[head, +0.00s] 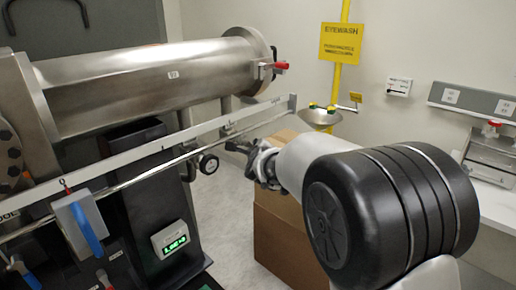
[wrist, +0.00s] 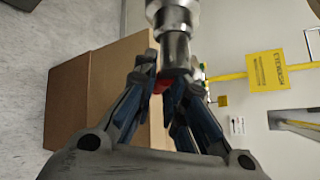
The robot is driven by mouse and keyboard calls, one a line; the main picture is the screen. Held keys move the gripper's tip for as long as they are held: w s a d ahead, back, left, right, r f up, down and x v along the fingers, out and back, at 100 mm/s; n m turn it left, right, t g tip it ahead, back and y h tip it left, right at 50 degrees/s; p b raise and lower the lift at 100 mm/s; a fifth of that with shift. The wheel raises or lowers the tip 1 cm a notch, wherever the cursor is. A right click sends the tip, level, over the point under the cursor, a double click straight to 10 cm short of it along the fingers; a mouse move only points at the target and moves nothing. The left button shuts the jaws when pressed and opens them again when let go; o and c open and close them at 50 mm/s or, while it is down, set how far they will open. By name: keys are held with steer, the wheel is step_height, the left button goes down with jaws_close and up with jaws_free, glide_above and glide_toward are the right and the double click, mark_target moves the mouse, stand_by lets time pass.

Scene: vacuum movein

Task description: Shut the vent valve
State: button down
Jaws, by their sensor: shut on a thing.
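My gripper (wrist: 168,82) is shut on a small red valve handle (wrist: 162,86) in the wrist view. The handle sits between the blue-padded fingers, and they hide most of it. A metal valve fitting (wrist: 177,48) rises just above the fingertips. In the head view my gripper (head: 256,160) is near the right end of the long rail, below the steel chamber. The held handle cannot be made out there. No label marks which valve is the vent valve.
The steel chamber (head: 150,82) has another red handle (head: 281,66) at its right end. Blue-handled valves (head: 86,226) hang at lower left. A cardboard box (head: 285,235) stands below.

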stand_by(0.3)
steer(key=c, duration=1.6)
jaws_free()
steer(key=shift+c, duration=0.2)
steer(key=shift+s, duration=0.1)
steer(key=v, duration=0.7)
steer(key=shift+r, duration=0.15)
steer(key=shift+s, duration=0.15)
